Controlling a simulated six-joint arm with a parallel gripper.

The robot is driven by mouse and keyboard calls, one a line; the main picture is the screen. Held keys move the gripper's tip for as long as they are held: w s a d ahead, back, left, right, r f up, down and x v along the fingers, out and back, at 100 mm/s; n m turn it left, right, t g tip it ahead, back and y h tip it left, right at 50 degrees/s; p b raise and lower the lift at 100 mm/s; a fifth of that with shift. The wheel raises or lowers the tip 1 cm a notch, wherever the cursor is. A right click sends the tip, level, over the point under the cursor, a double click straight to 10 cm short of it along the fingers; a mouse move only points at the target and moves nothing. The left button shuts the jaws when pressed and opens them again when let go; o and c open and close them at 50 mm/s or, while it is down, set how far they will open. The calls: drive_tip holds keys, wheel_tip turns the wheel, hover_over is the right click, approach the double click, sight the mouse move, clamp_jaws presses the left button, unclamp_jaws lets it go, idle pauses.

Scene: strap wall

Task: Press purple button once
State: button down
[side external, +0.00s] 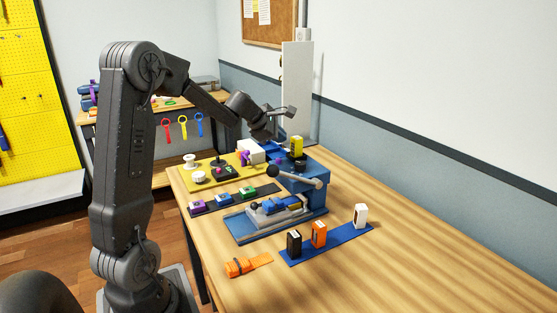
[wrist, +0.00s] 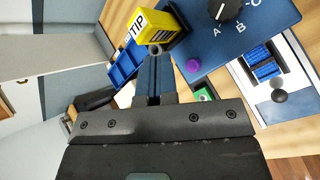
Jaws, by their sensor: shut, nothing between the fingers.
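A small round purple button (wrist: 193,65) sits on top of a blue box (wrist: 225,55) in the wrist view. In the side view the blue box (side external: 312,188) stands mid-table, and a small purple-pink spot on its top looks like the same button (side external: 303,170). My gripper (wrist: 156,52) is shut and empty. Its fingertips (side external: 284,147) are at the box's far left side, close to the yellow block (side external: 296,146). In the wrist view they lie left of the purple button, apart from it in the picture. Their height above the box is hard to tell.
The yellow block (wrist: 155,35), marked TIP, and a black dial (wrist: 229,9) are on the box. A lever with a black ball (side external: 273,171) sticks out in front. Coloured switch blocks (side external: 222,199) stand left; upright small boxes (side external: 319,234) stand on a blue strip.

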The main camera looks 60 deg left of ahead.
drive_tip(key=shift+f, duration=1.9)
idle(0.6)
drive_tip(key=shift+f, duration=0.4)
drive_tip(key=shift+f, duration=0.55)
idle(0.5)
drive_tip(key=shift+r, duration=1)
drive_tip(key=shift+r, duration=2.5)
